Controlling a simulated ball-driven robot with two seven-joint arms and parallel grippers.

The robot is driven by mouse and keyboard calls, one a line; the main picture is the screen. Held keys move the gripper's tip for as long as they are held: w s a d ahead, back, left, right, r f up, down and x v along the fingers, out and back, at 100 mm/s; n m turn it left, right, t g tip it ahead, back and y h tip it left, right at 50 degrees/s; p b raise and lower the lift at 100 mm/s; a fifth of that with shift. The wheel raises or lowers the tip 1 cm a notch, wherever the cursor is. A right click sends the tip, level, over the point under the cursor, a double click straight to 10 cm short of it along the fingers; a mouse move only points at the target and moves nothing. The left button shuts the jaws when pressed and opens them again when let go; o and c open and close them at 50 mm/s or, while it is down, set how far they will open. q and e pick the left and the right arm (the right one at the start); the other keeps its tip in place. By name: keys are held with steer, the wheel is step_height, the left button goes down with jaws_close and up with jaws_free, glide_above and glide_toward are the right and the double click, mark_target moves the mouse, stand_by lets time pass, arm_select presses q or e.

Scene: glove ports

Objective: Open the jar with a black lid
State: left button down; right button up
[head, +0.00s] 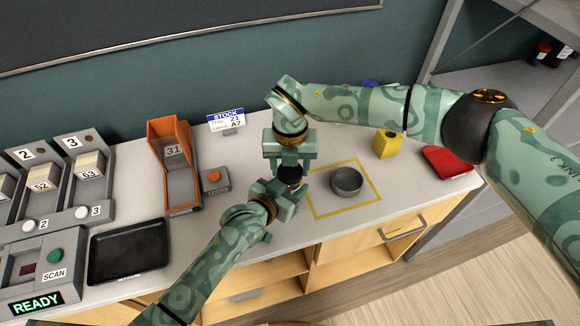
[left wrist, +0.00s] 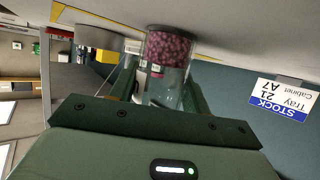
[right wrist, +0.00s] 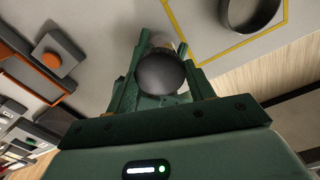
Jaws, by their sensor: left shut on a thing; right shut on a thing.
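The jar (head: 292,183) is a clear cylinder with dark red beans in its lower part, upright at mid-counter. In the left wrist view, which is upside down, the jar (left wrist: 170,58) stands between my left fingers. My left gripper (head: 284,193) is shut on the jar's body from the front left. My right gripper (head: 290,163) points down from above, shut on the black lid. The round lid (right wrist: 161,73) shows between its fingers in the right wrist view. The lid sits over the jar; I cannot tell whether it is loose. The jar's base is close to the counter; contact is unclear.
A grey round dish (head: 346,182) stands inside a yellow square outline right of the jar. A yellow block (head: 386,144) and red tray (head: 447,162) lie farther right. An orange bin (head: 168,135), button box (head: 215,180) and black tray (head: 129,252) are left. A stock sign (head: 226,121) stands behind.

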mark_target(290, 170)
steer(key=shift+r, duration=0.15)
steer(key=shift+r, duration=1.9)
arm_select(q)
steer(key=c, duration=0.6)
jaws_free()
steer(key=shift+a, duration=0.1)
